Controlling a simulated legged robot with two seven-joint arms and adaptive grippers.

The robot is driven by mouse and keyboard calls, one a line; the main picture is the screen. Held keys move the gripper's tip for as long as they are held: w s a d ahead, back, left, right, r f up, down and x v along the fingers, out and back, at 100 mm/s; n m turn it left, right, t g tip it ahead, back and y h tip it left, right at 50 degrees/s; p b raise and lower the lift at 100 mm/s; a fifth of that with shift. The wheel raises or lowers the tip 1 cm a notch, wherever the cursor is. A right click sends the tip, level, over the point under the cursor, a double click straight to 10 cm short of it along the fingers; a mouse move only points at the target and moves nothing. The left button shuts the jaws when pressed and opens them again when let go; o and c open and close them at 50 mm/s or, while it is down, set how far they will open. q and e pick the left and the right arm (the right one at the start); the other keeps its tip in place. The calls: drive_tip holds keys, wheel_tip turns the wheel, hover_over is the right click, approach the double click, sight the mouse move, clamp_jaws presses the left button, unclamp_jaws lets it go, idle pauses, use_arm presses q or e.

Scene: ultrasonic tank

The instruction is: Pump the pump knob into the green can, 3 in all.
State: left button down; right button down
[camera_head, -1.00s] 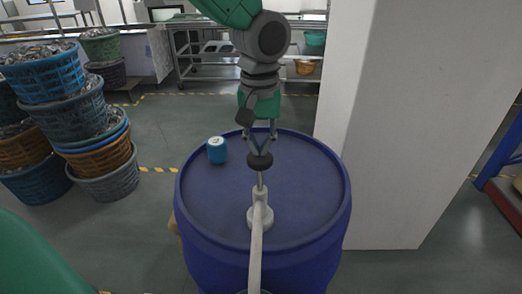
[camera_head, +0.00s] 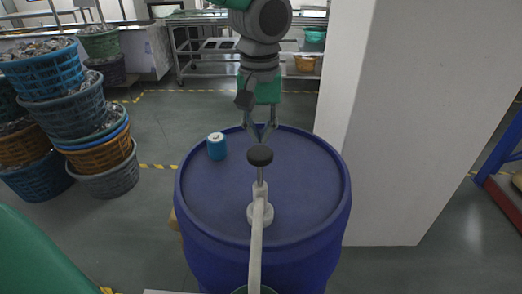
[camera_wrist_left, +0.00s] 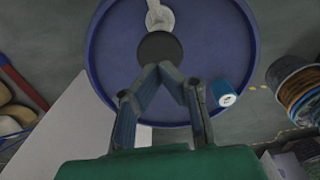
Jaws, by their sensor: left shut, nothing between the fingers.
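The dark round pump knob (camera_head: 260,155) stands on a thin metal rod above the pale pump body (camera_head: 260,213) on the blue barrel (camera_head: 315,185). It also shows in the left wrist view (camera_wrist_left: 160,47). The pale spout (camera_head: 256,250) runs toward me. A small green rim at the bottom edge, probably the green can (camera_head: 270,291), shows beside the spout; the rest is cut off. My left gripper (camera_head: 262,138) is shut and empty, just behind the knob in the head view. In the wrist view its fingertips (camera_wrist_left: 172,70) appear beside the knob's edge. My right gripper is not in view.
A small blue canister (camera_head: 217,147) stands on the barrel lid, left of the knob. A white pillar (camera_head: 385,130) rises close on the right. Stacked baskets (camera_head: 75,115) stand at the left. A metal table (camera_head: 215,45) is at the back.

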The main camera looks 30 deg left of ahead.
sight(260, 152)
use_arm(q)
drive_tip(key=shift+s+f+b, duration=0.1)
drive_tip(key=shift+f+b, duration=1.65)
drive_tip(key=shift+f, duration=2.2)
wheel_tip(260, 152, up, 3)
drive_tip(key=p, duration=0.3)
drive_tip(key=shift+r+p, duration=0.35)
drive_tip(key=shift+r, duration=2.2)
wheel_tip(260, 152, up, 6)
